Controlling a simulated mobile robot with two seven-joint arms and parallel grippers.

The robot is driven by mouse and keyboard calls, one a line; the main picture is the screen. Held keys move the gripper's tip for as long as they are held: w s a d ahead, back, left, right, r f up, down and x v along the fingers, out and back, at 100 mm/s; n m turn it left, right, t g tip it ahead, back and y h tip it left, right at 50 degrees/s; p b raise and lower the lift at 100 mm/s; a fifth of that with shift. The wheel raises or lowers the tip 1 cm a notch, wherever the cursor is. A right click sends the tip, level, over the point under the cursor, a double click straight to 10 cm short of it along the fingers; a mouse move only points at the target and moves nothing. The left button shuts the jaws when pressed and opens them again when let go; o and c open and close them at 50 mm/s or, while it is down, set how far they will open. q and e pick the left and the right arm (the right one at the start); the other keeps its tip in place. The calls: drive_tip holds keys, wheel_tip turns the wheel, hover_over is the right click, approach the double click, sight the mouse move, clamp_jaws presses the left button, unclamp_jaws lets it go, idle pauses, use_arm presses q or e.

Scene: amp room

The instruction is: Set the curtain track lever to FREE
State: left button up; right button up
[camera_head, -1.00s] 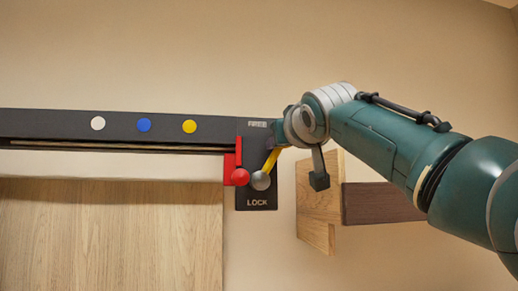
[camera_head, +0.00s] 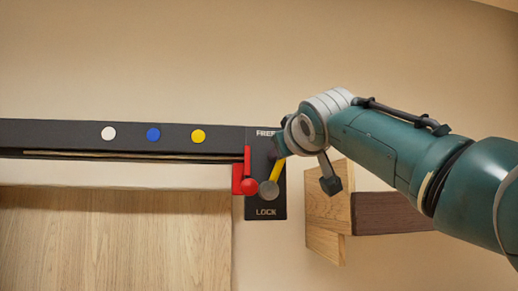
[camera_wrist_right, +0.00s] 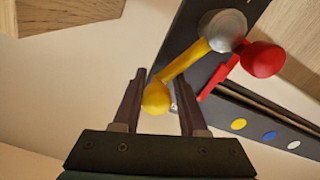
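The lever is a yellow bar (camera_head: 277,170) on a black plate (camera_head: 278,204) marked FREE at the top and LOCK at the bottom. Its round silver end (camera_head: 268,190) is just above LOCK, and the bar slants up to the right behind my right gripper (camera_head: 280,147). In the right wrist view the yellow bar (camera_wrist_right: 186,62) runs from the silver ball (camera_wrist_right: 224,29) to a yellow ball (camera_wrist_right: 156,98). My right gripper (camera_wrist_right: 160,90) is open, with the yellow ball between its fingers, nearer the left one; contact is unclear. My left gripper is not in view.
A red ball-ended piece (camera_head: 249,182) sits immediately left of the lever. The dark track (camera_head: 60,133) with white, blue and yellow dots runs left above a wood panel (camera_head: 110,240). A wooden bracket (camera_head: 328,220) stands right, below my arm.

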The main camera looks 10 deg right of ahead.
drive_tip(key=shift+o, duration=1.6)
drive_tip(key=shift+a, duration=0.1)
drive_tip(key=shift+r, duration=0.1)
drive_tip(key=shift+s, duration=0.1)
drive_tip(key=shift+s+b, duration=0.15)
drive_tip(key=shift+b, duration=0.2)
drive_tip(key=s+b, duration=0.9)
drive_tip(key=shift+s, duration=0.25)
